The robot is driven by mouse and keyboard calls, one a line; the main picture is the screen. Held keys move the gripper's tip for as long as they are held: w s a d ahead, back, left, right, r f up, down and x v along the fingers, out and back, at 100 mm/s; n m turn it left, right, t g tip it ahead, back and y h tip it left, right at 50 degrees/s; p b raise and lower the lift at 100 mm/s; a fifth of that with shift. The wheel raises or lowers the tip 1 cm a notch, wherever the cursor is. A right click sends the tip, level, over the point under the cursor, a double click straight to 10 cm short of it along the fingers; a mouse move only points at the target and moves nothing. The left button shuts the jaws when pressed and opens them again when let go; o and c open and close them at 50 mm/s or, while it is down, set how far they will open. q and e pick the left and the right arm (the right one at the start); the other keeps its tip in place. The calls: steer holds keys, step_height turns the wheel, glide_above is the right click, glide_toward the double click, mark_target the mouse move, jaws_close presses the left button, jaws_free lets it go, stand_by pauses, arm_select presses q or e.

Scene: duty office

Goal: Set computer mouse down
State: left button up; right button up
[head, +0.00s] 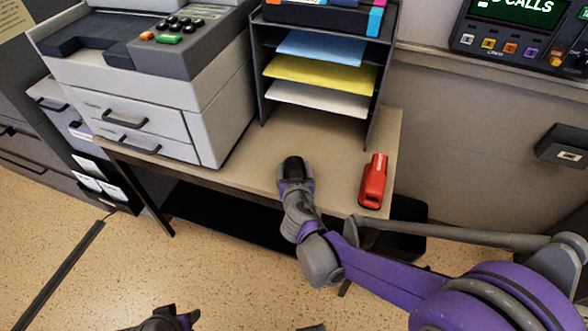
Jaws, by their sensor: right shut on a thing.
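My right gripper (294,172) reaches over the small beige table (240,178), in front of the paper sorter. It is shut on a small dark thing, taken to be the computer mouse. The mouse is hard to tell from the black fingertips, and whether it touches the tabletop is not clear. My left gripper (168,320) shows only in part at the bottom edge, low over the floor, and its jaws cannot be made out.
A red stapler (373,182) lies on the table to the right of my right gripper. A paper sorter (369,92) with blue, yellow and white sheets stands behind. A large grey printer (150,95) fills the table's left side. Bare tabletop shows between gripper and stapler.

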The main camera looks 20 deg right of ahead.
steer(key=o, duration=1.3)
